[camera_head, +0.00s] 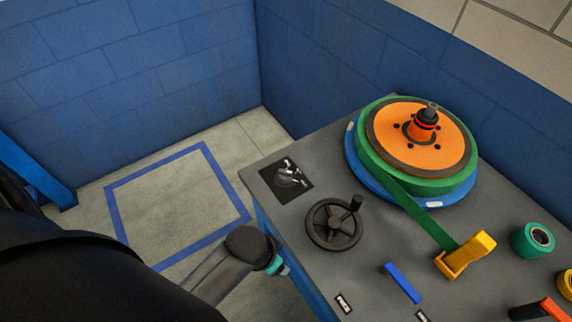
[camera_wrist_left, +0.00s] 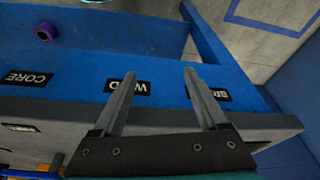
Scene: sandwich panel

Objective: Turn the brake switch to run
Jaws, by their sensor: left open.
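The brake switch (camera_head: 287,178) is a dark knob on a black square plate with small white marks, at the left back corner of the grey bench top in the head view. The knob's exact setting is too small to read. My left gripper (camera_head: 281,268) is beside the bench's left edge, nearer the front than the switch and apart from it. In the left wrist view its two fingers (camera_wrist_left: 159,74) are spread with nothing between them, in front of a blue panel with labels. The switch does not show in that view. My right gripper is not in view.
A black handwheel (camera_head: 334,223) with an upright handle stands close to the switch. Behind it is a reel (camera_head: 420,137) with green tape running to a yellow guide (camera_head: 466,256). A blue lever (camera_head: 403,283) and a green roll (camera_head: 532,240) are nearer the front right.

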